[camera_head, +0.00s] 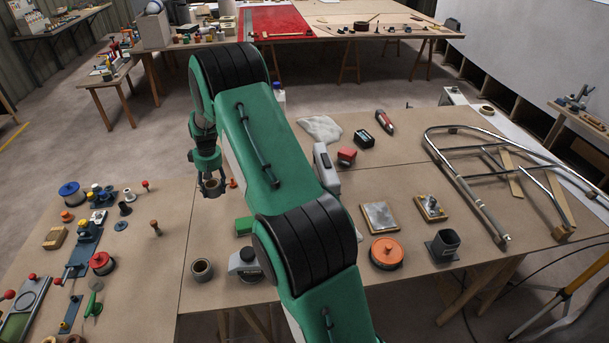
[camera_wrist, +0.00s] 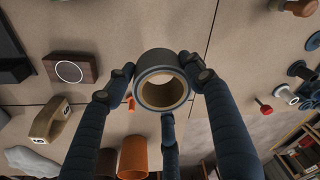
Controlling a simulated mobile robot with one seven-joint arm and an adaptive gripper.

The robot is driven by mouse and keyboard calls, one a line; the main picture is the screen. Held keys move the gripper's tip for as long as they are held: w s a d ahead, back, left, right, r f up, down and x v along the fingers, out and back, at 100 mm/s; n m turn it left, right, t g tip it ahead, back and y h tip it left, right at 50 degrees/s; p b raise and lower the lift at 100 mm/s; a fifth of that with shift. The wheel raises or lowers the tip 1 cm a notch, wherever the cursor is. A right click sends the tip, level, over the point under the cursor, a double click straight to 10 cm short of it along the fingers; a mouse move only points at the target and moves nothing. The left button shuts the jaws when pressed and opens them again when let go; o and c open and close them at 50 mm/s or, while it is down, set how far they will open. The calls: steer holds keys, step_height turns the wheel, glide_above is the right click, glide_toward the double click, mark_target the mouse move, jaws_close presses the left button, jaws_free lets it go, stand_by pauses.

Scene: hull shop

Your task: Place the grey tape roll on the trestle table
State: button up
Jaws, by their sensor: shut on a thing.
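My gripper (camera_head: 209,180) is shut on the grey tape roll (camera_head: 212,188), which hangs in the air over the near brown-topped trestle table (camera_head: 150,265). In the wrist view my gripper (camera_wrist: 165,76) has its fingers against both sides of the tape roll (camera_wrist: 160,61); the open bore and brown inner core show. The tabletop is seen below it, and the roll appears clear of it. A second, similar dark roll (camera_head: 202,271) stands near the table's front edge.
Reels, knobs and small tools crowd the left side. Bare board lies between the left clutter and the second roll.

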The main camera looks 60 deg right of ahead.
steer(key=shift+f, duration=0.1)
steer(key=b, duration=0.1)
glide_above(219, 209)
steer(key=shift+s+f, duration=0.15)
steer(key=shift+f, duration=1.35)
steer(key=shift+s+f, duration=0.1)
steer(key=shift+f, duration=1.4)
steer(key=shift+f, duration=0.1)
steer(key=shift+f+b, duration=0.55)
steer(key=shift+f, duration=1.25)
steer(key=shift+f, duration=0.15)
steer(key=o, duration=1.2)
steer(key=shift+c, duration=0.2)
step_height(219, 209, up, 12)
steer(key=s+p, duration=0.1)
steer(key=p, duration=0.1)
steer(key=shift+s+p, duration=0.2)
steer(key=shift+p, duration=0.1)
